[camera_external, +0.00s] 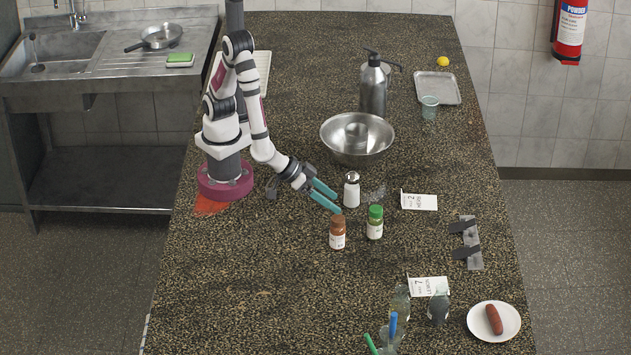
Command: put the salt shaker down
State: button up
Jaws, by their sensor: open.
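The salt shaker (351,194), white with a shiny metal cap, stands upright on the dark speckled counter (240,290), near its middle. My gripper (335,203) has teal fingers and reaches down from the left. It is open, with the fingertips just left of the shaker's lower part. The shaker does not appear to be between the fingers. Whether a fingertip touches it I cannot tell from this view.
A brown-capped jar (337,234) and a green-capped jar (375,224) stand just in front of the shaker. A steel bowl (342,150) is behind it. A small sign (419,201) stands to the right. The counter's front left is clear.

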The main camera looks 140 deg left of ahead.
jog(key=s+d+r+m+h, duration=0.4)
jog(key=d+r+m+h, duration=0.35)
jog(key=d, duration=0.35)
jog(key=s+a+r+m+g+y, duration=0.1)
jog(key=s+a+m+g, duration=0.2)
jog(key=s, duration=0.8)
jog(key=s+a+r+m+g+y, duration=0.1)
jog(key=s+a+m+g, duration=0.3)
jog(key=s, duration=0.7)
jog(key=shift+s+a+r+m+y, duration=0.15)
jog(key=shift+a+r+m+y, duration=0.15)
jog(key=shift+a+m, duration=0.9)
